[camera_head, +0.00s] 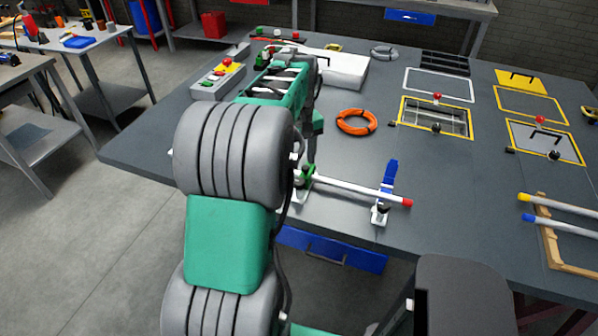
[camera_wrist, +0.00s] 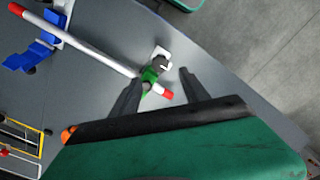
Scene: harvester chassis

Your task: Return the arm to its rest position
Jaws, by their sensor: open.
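My arm rises through the middle-left of the head view and reaches over the grey workbench (camera_head: 240,198). My gripper (camera_wrist: 159,77) shows in the wrist view with its two fingers apart and nothing held between them. In the head view my gripper is mostly hidden behind my arm. A white rod with red ends (camera_head: 350,190) lies across a green clamp (camera_wrist: 150,75) and a blue clamp (camera_head: 389,176). In the wrist view the rod's near red end (camera_wrist: 166,94) appears between the fingers; whether they touch it cannot be told.
An orange cable coil (camera_head: 356,122), a button box (camera_head: 217,78) and a white box (camera_head: 345,68) lie on the bench. Yellow-framed openings (camera_head: 437,118) are on the right, beside a wooden frame (camera_head: 552,245) with rods. Open floor (camera_head: 90,240) is at left.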

